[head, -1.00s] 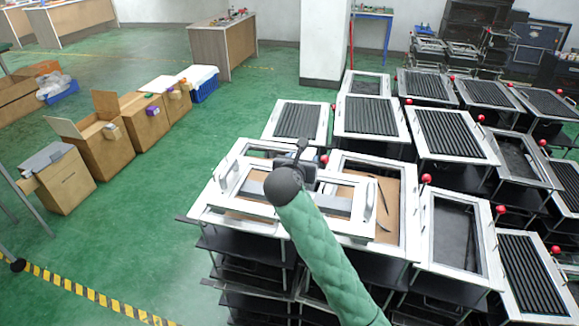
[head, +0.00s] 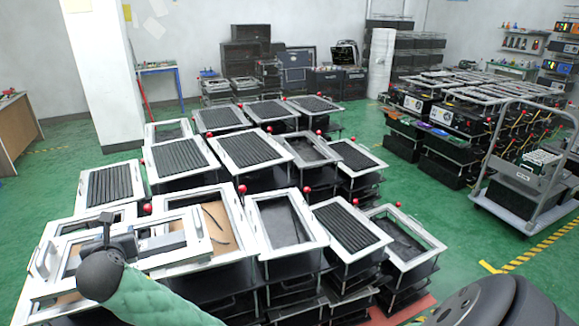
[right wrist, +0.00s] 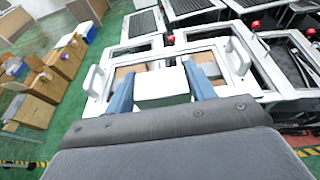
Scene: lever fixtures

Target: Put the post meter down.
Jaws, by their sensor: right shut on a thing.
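My right gripper (head: 140,243) is at the lower left of the head view, over the white-framed lever fixtures. In the right wrist view its two blue-grey fingers (right wrist: 160,85) are on either side of a white block (right wrist: 160,92), which I take to be the post meter. Its lower part and underside are hidden. Beyond the fingers is a white frame with two upright handles (right wrist: 237,56), over a fixture with a brown panel. I cannot tell whether the block touches that frame. My left gripper is not in view.
Several fixtures with black ribbed tops (head: 180,158) and red-knobbed levers (head: 242,188) stand close together. A grey trolley (head: 520,195) stands at the right. Green floor (head: 450,240) is open between them. Cardboard boxes (right wrist: 40,80) show at left in the wrist view.

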